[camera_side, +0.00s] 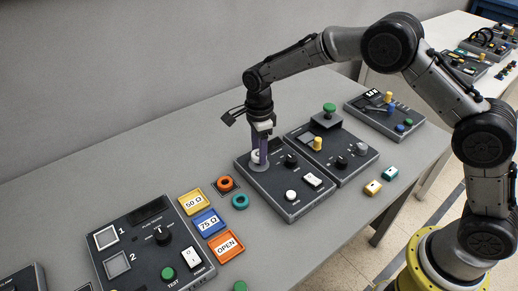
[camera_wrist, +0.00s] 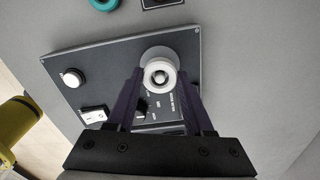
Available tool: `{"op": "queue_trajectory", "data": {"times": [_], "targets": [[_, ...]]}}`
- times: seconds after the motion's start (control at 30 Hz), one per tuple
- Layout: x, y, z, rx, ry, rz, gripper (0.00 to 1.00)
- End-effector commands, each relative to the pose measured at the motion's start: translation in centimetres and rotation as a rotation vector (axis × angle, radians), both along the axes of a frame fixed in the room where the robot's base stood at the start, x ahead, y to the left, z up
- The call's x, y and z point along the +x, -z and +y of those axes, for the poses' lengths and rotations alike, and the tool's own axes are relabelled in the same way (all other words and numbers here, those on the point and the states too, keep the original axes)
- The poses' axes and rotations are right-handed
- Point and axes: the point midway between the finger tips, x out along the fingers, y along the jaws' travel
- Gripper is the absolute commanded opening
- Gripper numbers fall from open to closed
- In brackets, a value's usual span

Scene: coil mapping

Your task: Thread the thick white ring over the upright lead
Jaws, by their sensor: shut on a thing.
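The thick white ring (camera_wrist: 160,77) sits between the purple fingertips of my gripper (camera_wrist: 161,73), which is shut on it. In the side view the white ring (camera_side: 256,155) shows partly behind the fingers of my gripper (camera_side: 263,158), low over a round grey base (camera_side: 259,167) at the panel's back left corner. In the wrist view the grey base (camera_wrist: 158,53) shows just beyond the ring. A small pale round shape shows inside the ring's hole. I cannot tell whether it is the top of the upright lead, and the lead is not clear in the side view.
The dark panel (camera_side: 296,207) below carries a black knob, a white round button and a white rocker switch (camera_side: 312,180). An orange ring (camera_side: 225,183) and a teal ring (camera_side: 240,201) lie to its left. Another panel (camera_side: 345,163) with yellow and green knobs stands close on the right.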

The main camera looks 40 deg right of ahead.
Motion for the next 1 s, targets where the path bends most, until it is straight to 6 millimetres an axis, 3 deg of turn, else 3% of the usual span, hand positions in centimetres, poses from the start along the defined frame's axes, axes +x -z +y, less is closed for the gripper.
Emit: {"op": "queue_trajectory", "data": {"times": [0.23, 0.27, 0.43, 0.63, 0.73, 1.0], "targets": [[0.01, -0.03, 0.01, 0.000, 0.000, 0.000, 0.00], [0.01, -0.03, 0.01, 0.000, 0.000, 0.000, 0.56], [0.01, -0.04, 0.00, 0.000, 0.000, 0.000, 0.86], [0.01, -0.04, 0.00, 0.000, 0.000, 0.000, 0.87], [-0.01, -0.01, -0.01, 0.000, 0.000, 0.000, 1.00], [0.01, -0.15, 0.00, 0.000, 0.000, 0.000, 1.00]]}}
